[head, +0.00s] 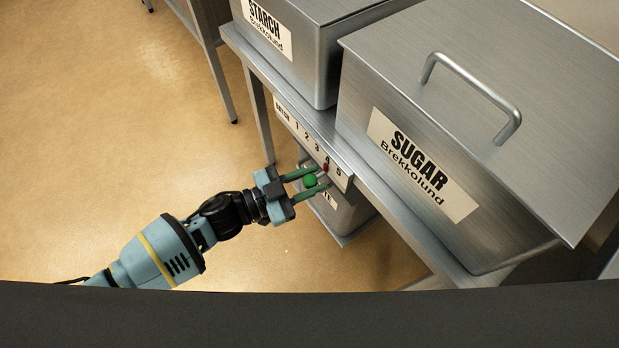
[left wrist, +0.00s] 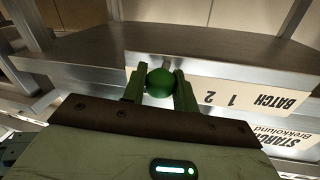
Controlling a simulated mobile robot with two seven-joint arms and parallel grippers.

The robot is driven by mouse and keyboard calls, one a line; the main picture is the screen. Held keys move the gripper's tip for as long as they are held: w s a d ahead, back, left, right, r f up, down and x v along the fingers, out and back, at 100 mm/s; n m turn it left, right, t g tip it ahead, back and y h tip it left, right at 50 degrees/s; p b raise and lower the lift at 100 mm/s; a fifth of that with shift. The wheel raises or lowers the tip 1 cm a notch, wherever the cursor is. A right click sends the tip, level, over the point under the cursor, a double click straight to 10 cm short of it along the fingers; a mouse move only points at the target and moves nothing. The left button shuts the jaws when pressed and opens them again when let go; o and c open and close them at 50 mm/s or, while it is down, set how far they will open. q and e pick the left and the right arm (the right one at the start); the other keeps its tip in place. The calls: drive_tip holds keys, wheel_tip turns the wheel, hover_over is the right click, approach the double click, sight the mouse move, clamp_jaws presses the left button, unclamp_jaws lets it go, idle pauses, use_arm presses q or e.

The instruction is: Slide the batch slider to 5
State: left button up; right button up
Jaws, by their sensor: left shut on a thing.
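The batch scale (head: 308,142) is a pale strip on the front of the metal table, marked BATCH and 1 to 5. A small red pointer (head: 325,167) sits at about the 4. The slider's round green knob (head: 311,180) stands out from the strip. My left gripper (head: 309,182) is shut on this knob, with one green finger on each side. In the left wrist view the knob (left wrist: 160,83) is between the fingertips, and the strip (left wrist: 230,97) shows upside down with 1 and 2 readable. The higher numbers are not readable there. My right gripper is not seen.
A metal bin marked SUGAR (head: 440,130), with a bar handle, stands on the table right of the scale. A bin marked STARCH (head: 310,45) stands behind it. Another metal bin (head: 350,215) is below the strip. The floor (head: 150,130) to the left is clear.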

sight(342, 187)
use_arm(q)
clamp_jaws()
drive_tip(key=s+d+p, duration=0.1)
drive_tip(key=s+d, duration=0.1)
drive_tip(key=shift+s+r+p, duration=0.15)
drive_tip(key=shift+s+p, duration=0.2)
drive_tip(key=shift+s+d, duration=0.2)
drive_tip(key=shift+s, duration=0.05)
drive_tip(key=o, duration=0.9)
unclamp_jaws()
drive_tip(key=shift+s, duration=0.1)
